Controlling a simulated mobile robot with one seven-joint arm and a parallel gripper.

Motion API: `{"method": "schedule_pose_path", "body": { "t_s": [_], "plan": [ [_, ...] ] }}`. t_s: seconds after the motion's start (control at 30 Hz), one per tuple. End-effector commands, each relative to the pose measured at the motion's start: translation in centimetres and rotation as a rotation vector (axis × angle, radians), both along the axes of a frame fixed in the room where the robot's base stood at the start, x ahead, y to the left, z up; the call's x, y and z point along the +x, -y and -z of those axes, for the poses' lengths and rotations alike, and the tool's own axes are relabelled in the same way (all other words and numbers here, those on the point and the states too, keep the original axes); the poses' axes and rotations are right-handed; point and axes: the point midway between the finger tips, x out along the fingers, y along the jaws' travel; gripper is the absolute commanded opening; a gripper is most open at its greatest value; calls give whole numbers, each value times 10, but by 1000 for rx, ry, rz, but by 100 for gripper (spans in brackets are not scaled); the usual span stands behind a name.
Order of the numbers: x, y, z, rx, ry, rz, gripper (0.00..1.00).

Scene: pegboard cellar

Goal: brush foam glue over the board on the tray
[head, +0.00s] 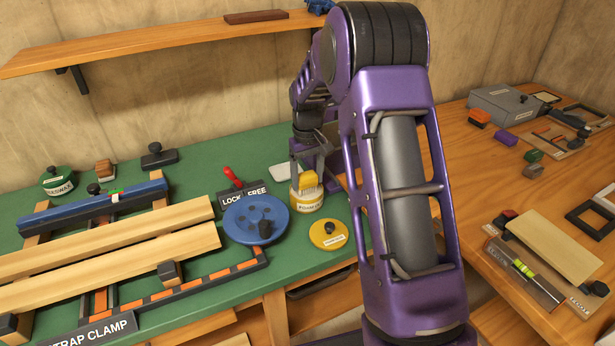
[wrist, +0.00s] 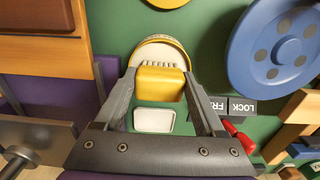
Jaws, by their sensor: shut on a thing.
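My gripper (head: 309,168) points down over the green bench and is shut on a yellow brush (head: 307,181). In the wrist view, the brush (wrist: 160,83) sits between both fingers, its pale bristle end at the mouth of the round glue pot (wrist: 146,52). How deep the bristles reach is hidden. The glue pot (head: 306,203) is yellow with a white label and stands upright. Its likely lid, a yellow disc (head: 328,234), lies in front of it. The pale board (head: 556,244) lies on the right-hand wooden bench, apparently on a low tray; my gripper is far from it.
A blue wheel (head: 256,219) and a lock/free sign (head: 243,193) with a red lever stand left of the pot. A white pad (head: 293,171) lies behind it. A level with a green vial (head: 523,268) lies along the board's left side. Clamped planks (head: 110,262) fill the left bench.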

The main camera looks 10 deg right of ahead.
Motion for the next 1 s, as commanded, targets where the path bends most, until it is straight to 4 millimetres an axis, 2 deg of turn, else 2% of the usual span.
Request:
{"method": "schedule_pose_path", "body": {
  "t_s": [0.27,1.0],
  "plan": [
    [-1,0,-2,0,-3,0,27],
    [0,0,-63,0,0,0,27]
  ]
}}
